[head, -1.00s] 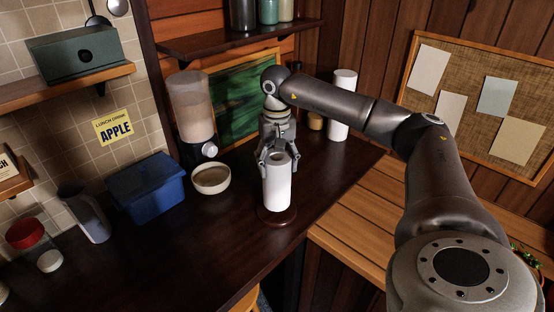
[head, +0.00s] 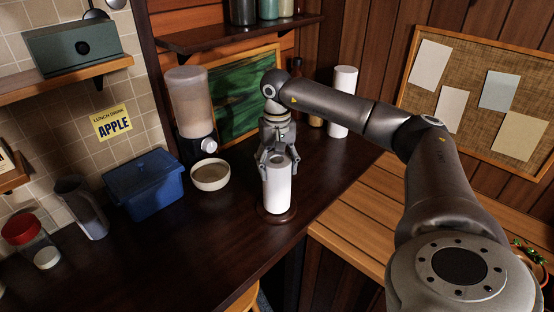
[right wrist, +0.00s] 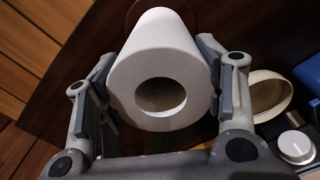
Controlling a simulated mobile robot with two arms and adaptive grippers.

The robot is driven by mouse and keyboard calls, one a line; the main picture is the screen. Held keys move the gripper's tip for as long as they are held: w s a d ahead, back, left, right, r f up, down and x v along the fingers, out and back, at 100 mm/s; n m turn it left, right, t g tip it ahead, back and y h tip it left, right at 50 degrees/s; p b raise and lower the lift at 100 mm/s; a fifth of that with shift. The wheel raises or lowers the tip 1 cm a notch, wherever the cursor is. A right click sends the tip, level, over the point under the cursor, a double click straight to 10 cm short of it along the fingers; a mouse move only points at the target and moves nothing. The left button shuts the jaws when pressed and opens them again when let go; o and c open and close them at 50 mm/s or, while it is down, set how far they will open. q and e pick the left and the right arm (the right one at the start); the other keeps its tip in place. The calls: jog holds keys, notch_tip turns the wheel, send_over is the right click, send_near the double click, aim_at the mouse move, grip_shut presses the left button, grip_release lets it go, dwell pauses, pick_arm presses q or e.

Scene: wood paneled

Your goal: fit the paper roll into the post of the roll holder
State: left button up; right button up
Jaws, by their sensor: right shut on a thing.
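The white paper roll (head: 278,190) stands upright at the middle of the dark counter. My right gripper (head: 278,158) is shut on its upper part, with one finger on each side. The right wrist view shows the roll (right wrist: 163,62) between the fingers, its open core facing the camera. The roll holder's round brown base (head: 277,217) lies directly under the roll's lower end. The holder's post is hidden, and I cannot tell whether the roll is around it or touches the base. My left gripper is not in view.
A white bowl (head: 210,175), a dispenser (head: 191,105) and a blue box (head: 145,184) stand to the left on the counter. Another white roll (head: 343,100) stands at the back right. The counter in front of the holder is clear.

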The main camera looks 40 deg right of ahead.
jog(key=shift+f, duration=0.25)
jog(key=o, duration=1.2)
jog(key=shift+c, duration=0.2)
notch_tip(320, 180, up, 12)
